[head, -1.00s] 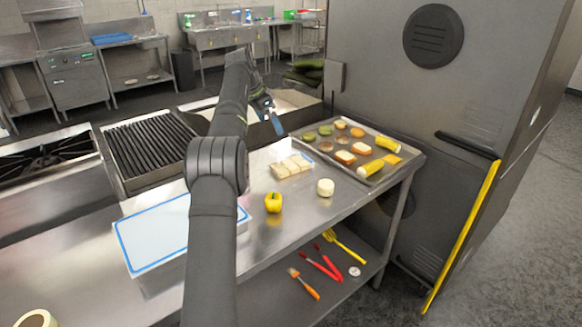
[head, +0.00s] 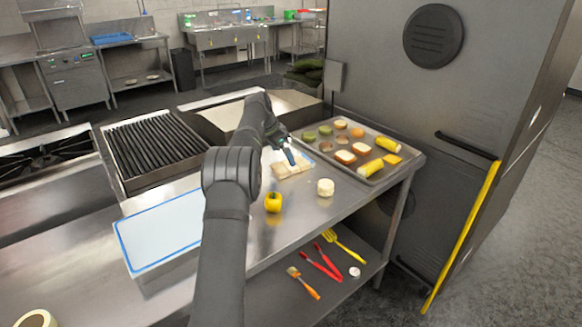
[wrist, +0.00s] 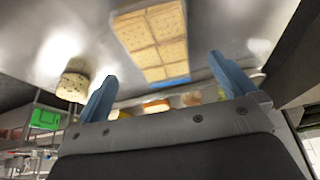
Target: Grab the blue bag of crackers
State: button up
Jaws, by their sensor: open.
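The bag of crackers (head: 293,167) lies flat on the steel counter, pale tan crackers showing through it, with a little blue at its edge. In the wrist view the cracker bag (wrist: 155,38) shows its rows of square crackers and a blue strip at one end. My gripper (head: 290,157) is over the bag's far side in the head view and hides part of it. In the wrist view my gripper (wrist: 160,82) has its two blue fingers apart, with nothing between them. The bag lies beyond the fingertips, and no contact shows.
A white round cheese (head: 325,187) and a yellow pepper (head: 273,202) stand near the bag. A tray (head: 398,173) of food pieces lies to the right, beside a large grey cabinet (head: 400,60). A blue-edged white board (head: 160,232) lies left. Bare counter surrounds the pepper.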

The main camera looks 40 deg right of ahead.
aim_at(287, 164)
jog(key=x, duration=0.5)
jog(key=shift+a+f, duration=0.1)
jog(key=shift+f, duration=0.1)
jog(key=c, duration=1)
